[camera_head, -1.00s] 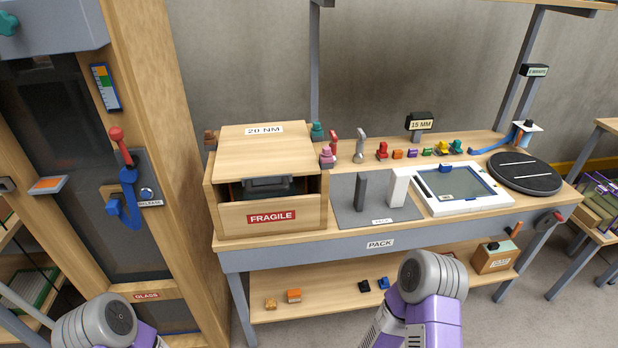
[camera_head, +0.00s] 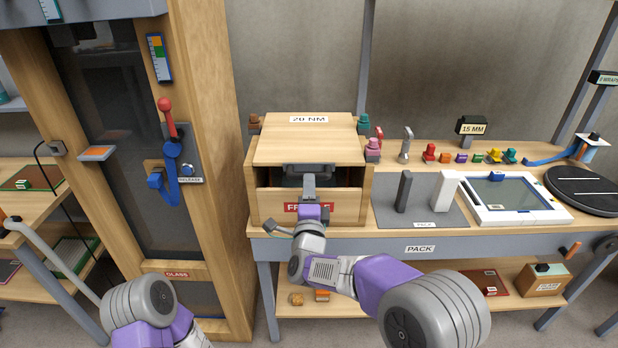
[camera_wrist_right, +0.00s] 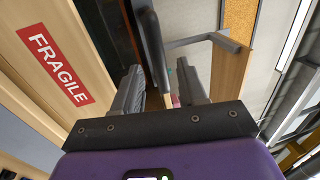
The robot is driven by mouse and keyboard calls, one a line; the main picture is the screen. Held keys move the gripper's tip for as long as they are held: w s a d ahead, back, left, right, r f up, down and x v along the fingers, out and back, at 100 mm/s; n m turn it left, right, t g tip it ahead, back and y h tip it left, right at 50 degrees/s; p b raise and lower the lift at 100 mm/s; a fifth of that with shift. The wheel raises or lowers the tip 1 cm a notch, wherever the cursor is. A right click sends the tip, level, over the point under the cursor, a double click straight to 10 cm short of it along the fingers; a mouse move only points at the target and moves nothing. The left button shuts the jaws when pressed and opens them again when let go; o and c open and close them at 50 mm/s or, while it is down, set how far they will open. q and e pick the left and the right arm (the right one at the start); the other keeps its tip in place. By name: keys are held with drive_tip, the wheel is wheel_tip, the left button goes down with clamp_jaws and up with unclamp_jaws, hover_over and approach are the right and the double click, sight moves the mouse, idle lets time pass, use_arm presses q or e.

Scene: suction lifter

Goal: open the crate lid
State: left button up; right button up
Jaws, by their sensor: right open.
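The wooden crate (camera_head: 348,205) stands on the left end of the bench, with a red FRAGILE label on its front. Its wooden lid (camera_head: 300,148) lies over the top and carries a dark handle (camera_head: 322,168) at its front edge. A dark gap shows between the lid edge and the crate front. My right gripper (camera_head: 309,180) is open in front of the crate, just at the handle. In the right wrist view the open fingers (camera_wrist_right: 160,85) stand either side of the dark handle bar (camera_wrist_right: 150,45); contact cannot be told. My left gripper is out of view.
Coloured knobs stand beside the crate at right. A grey mat (camera_head: 430,218) with two upright blocks and a white-framed panel (camera_head: 510,212) lie further right. A cabinet (camera_head: 215,150) with a red-tipped lever (camera_head: 168,120) stands close on the left.

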drive_tip(key=shift+w+r, duration=0.2)
drive_tip(key=shift+w, duration=1)
drive_tip(key=shift+w+r, duration=0.2)
drive_tip(key=shift+w, duration=1)
clamp_jaws()
